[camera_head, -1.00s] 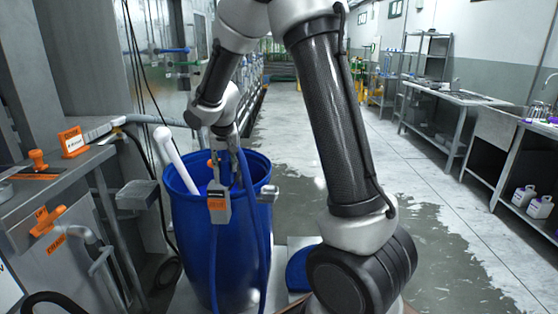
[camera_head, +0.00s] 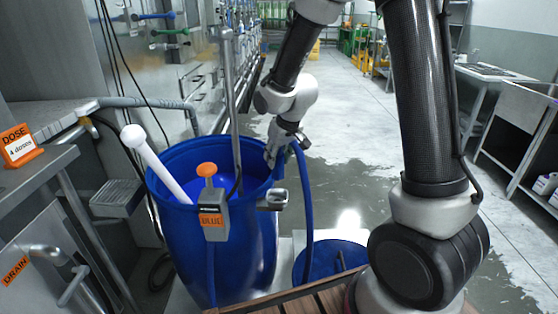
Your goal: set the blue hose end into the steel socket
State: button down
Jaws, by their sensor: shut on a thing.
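The blue hose (camera_head: 307,200) arches up beside the drum's right side and hangs down toward the floor. My gripper (camera_head: 271,156) is shut on its upper end, above the right part of the drum's rim; the hose end itself is mostly hidden by the fingers. A short grey steel fitting, which looks like the steel socket (camera_head: 272,199), sticks out from the drum's front right rim beside the valve box. The gripper and hose end are above and behind this socket, apart from it.
The blue drum (camera_head: 240,255) holds blue liquid, a white paddle (camera_head: 155,163) and an upright metal pole (camera_head: 231,90). An orange-knobbed valve box (camera_head: 213,216) hangs on its front rim. A blue lid (camera_head: 330,262) lies on the floor to the right. Steel benches stand left.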

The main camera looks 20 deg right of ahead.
aim_at(278, 175)
jog(key=shift+s+a+f+n, duration=0.15)
jog(key=shift+s+f+n, duration=0.05)
jog(key=shift+f+n, duration=0.2)
jog(key=shift+s+a+f+n+y, duration=0.2)
jog(key=shift+s+f+n+y, duration=0.1)
jog(key=shift+s+f+n, duration=0.1)
jog(key=shift+f, duration=3.35)
jog(key=c, duration=0.9)
grip_release()
